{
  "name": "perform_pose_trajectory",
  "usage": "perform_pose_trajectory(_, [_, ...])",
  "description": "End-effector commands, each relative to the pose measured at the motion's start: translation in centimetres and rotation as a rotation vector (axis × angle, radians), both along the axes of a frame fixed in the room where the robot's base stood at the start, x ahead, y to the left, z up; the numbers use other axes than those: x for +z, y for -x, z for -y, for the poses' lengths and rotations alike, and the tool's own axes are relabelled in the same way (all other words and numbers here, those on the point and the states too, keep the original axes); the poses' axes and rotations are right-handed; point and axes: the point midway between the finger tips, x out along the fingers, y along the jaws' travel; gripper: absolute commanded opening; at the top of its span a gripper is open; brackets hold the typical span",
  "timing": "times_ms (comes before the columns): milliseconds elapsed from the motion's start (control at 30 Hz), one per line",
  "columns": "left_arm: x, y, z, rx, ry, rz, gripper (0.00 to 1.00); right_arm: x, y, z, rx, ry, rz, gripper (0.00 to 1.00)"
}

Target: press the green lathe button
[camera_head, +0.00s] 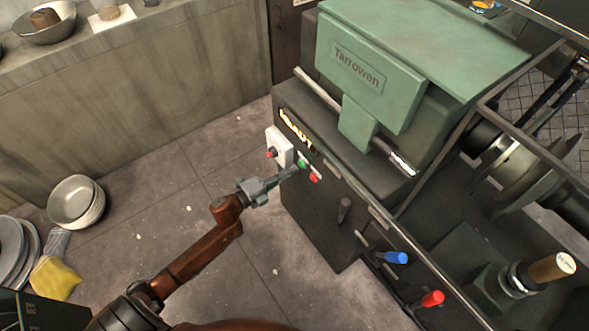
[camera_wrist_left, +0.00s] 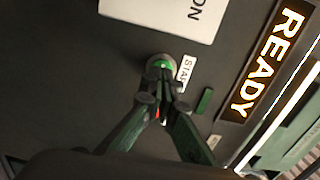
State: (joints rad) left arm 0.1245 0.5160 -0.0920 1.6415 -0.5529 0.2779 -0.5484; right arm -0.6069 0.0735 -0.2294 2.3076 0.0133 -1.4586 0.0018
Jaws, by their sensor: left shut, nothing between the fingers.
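The green lathe button (camera_head: 302,162) is on the dark front panel of the lathe, beside a red button (camera_head: 315,178). In the left wrist view the green button (camera_wrist_left: 160,62) sits in a dark ring beside a START label (camera_wrist_left: 184,69). My left gripper (camera_head: 291,172) is shut and empty, reaching from the left to the panel. In the wrist view its fingertips (camera_wrist_left: 164,86) overlap the lower part of the button; I cannot tell whether they touch it. A bit of red shows between the fingers. My right gripper is not in view.
A lit READY sign (camera_head: 296,130) is above the buttons. A white box (camera_head: 279,146) with a red knob juts out to their left. A dark lever (camera_head: 344,208), a blue-handled lever (camera_head: 396,257) and a red-handled one (camera_head: 432,298) stick out farther right. Bowls (camera_head: 76,202) stand on the floor.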

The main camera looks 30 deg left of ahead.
Motion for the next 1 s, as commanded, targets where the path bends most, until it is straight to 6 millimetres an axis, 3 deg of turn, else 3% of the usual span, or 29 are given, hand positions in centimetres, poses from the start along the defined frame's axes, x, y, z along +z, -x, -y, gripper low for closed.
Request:
perform_pose_trajectory(200, [0.0,-0.9,0.4,-0.001,0.0,0.0,0.0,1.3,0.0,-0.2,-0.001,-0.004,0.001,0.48])
perform_pose_trajectory(567, [0.1,-1.0,0.4,-0.001,0.0,0.001,0.0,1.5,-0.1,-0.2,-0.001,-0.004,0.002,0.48])
perform_pose_trajectory(800, [0.3,-2.8,1.2,-0.001,0.0,0.003,0.0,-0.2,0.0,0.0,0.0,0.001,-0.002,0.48])
perform_pose_trajectory(1000, [0.3,-3.1,1.5,-0.005,0.0,0.004,0.0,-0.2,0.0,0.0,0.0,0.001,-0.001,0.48])
